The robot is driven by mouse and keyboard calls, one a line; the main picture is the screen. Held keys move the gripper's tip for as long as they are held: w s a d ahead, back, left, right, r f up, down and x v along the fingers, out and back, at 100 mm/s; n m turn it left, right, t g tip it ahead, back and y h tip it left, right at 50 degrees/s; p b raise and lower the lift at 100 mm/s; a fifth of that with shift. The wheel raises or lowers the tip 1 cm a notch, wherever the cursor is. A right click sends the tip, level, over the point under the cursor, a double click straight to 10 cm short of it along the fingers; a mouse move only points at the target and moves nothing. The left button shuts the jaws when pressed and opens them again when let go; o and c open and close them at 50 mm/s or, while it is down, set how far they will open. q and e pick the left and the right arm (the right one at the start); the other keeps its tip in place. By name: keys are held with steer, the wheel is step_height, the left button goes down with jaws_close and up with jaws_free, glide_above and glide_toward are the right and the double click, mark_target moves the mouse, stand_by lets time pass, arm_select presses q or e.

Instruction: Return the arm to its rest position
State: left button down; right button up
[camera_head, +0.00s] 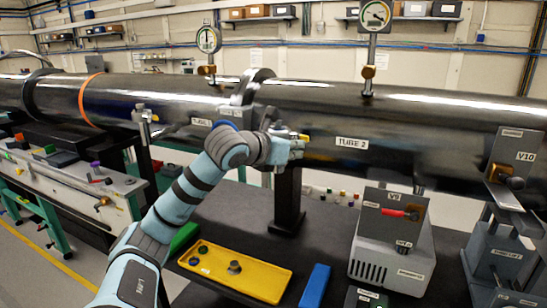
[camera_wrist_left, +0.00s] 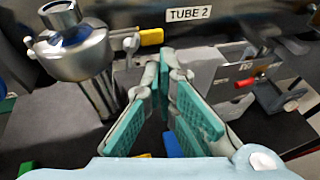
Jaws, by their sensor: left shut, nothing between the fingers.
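My left arm (camera_head: 178,200) reaches up from the bottom of the head view, in teal and grey. My left gripper (camera_head: 296,148) is at its end, in front of the long dark tube labelled TUBE 2 (camera_head: 430,130). In the left wrist view the gripper (camera_wrist_left: 168,65) has teal-padded fingers converging at their tips, with nothing held between them. A metal cylindrical fitting (camera_wrist_left: 80,50) with a yellow handle (camera_wrist_left: 151,37) stands to the left of the fingers there. The arm hides part of the clamp area in the head view. My right gripper is in neither view.
A yellow tray (camera_head: 270,286) with small round parts lies on the dark bench, beside a blue block (camera_head: 314,287). A grey box labelled V9 (camera_head: 388,262) stands to their right. A dark post (camera_head: 288,200) supports the tube. Two dial gauges (camera_head: 208,40) (camera_head: 375,16) rise above it.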

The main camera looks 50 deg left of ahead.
arm_select(q)
steer(key=d+b+v, duration=0.2)
steer(key=b+v, duration=0.2)
steer(key=v, duration=0.8)
steer(key=shift+d+f, duration=0.35)
steer(key=shift+d, duration=0.05)
steer(key=shift+w, duration=0.15)
